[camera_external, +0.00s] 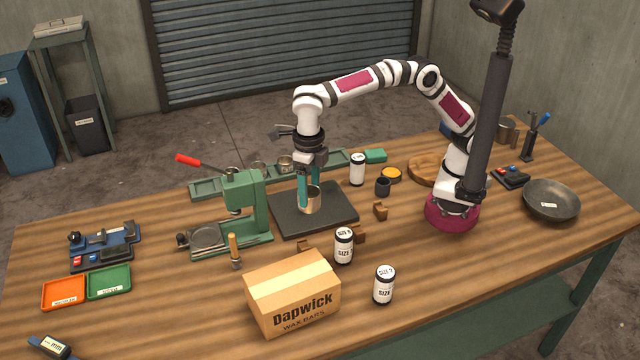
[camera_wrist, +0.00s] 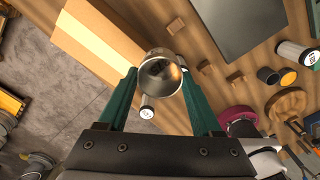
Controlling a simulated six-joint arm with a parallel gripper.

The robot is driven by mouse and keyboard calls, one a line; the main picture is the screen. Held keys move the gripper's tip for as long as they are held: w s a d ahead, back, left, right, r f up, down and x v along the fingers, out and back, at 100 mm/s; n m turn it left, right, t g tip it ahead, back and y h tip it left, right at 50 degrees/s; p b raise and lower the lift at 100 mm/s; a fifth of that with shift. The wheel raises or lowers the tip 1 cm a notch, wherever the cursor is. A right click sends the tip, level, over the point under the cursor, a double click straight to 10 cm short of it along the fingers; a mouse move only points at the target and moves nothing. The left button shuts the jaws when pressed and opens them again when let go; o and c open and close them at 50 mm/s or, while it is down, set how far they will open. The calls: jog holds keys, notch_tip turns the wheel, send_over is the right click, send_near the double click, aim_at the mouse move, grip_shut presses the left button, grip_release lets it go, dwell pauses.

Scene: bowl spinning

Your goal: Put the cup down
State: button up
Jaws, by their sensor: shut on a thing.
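My gripper (camera_external: 308,187) has two teal fingers pointing down and is shut on a metal cup (camera_external: 313,203). In the wrist view the cup (camera_wrist: 160,78) sits between the teal fingertips (camera_wrist: 160,88), its round rim and hollow inside showing. In the external view the cup appears in front of the dark square plate (camera_external: 340,213) on the bench. In the wrist view this plate (camera_wrist: 240,28) lies up and to the right of the cup. The exact gap between the cup's bottom and the surface below is hard to tell.
A green press (camera_external: 246,202) with a red lever stands left of the plate. A cardboard box (camera_external: 292,295) and labelled jars (camera_external: 344,245) stand in front. A green rack (camera_external: 208,188) with metal cups is behind. A white jar (camera_external: 357,169) and dark pot (camera_external: 382,187) stand right.

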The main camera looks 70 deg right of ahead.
send_over(316, 274)
notch_tip(316, 274, down, 6)
notch_tip(316, 274, down, 4)
jog(key=shift+s+f, duration=0.1)
jog(key=shift+f, duration=0.35)
jog(key=o, duration=1.3)
jog(key=shift+f, duration=0.15)
jog(key=shift+o, duration=0.2)
